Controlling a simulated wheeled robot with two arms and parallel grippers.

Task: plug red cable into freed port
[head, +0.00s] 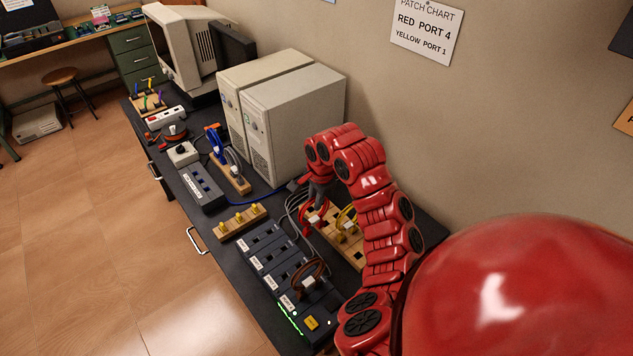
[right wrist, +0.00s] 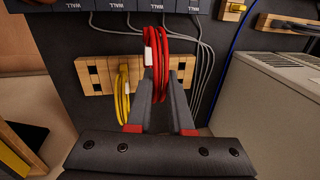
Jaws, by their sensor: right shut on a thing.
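The red cable (head: 312,216) is a coiled loop with a white tag, over the wooden rack (head: 358,262) on the dark bench. My right gripper (head: 317,192) is shut on it from above. In the right wrist view the red cable (right wrist: 156,58) stands between the fingertips (right wrist: 160,88); I cannot tell whether its lower end touches the rack (right wrist: 98,78). A row of dark port modules (head: 263,243) with white labels stands nearer the bench's front edge. A dark brown coiled cable (head: 308,277) with a white tag sits at the near modules. My left gripper is out of view.
A yellow cable (head: 347,221) sits in the rack beside the red one. Grey wires run behind the modules. A wooden block with yellow plugs (head: 238,222) and beige computer towers (head: 300,120) stand farther along. A wall chart (head: 426,30) reads red port 4, yellow port 1.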

